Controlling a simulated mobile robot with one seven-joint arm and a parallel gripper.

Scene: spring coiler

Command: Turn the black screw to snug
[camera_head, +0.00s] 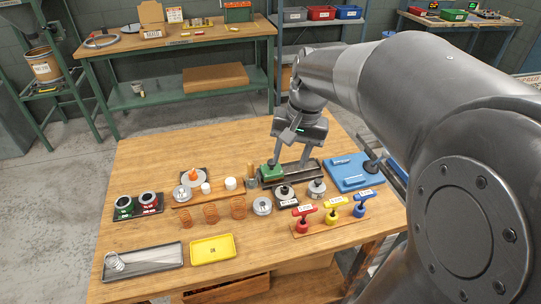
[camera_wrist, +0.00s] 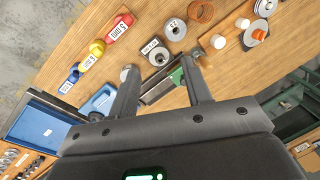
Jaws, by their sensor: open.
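My gripper (camera_head: 291,164) is open above the dark fixture (camera_head: 304,174) with a green block (camera_head: 270,173) at its left end. In the wrist view my fingers (camera_wrist: 158,66) stand apart, with the fixture (camera_wrist: 160,88) and green block (camera_wrist: 177,76) between and below them. Nothing shows in the grip. I cannot single out the black screw for sure; my fingers and hand may cover it. A black knob (camera_head: 373,167) stands on the blue plate (camera_head: 348,182) to the right. I cannot tell whether the fingers touch the fixture.
Red, yellow and blue T-handles (camera_head: 332,215) stand at the front right. Orange springs (camera_head: 210,213), a yellow tray (camera_head: 212,250) and a grey tray (camera_head: 143,262) lie left. The front middle table is clear.

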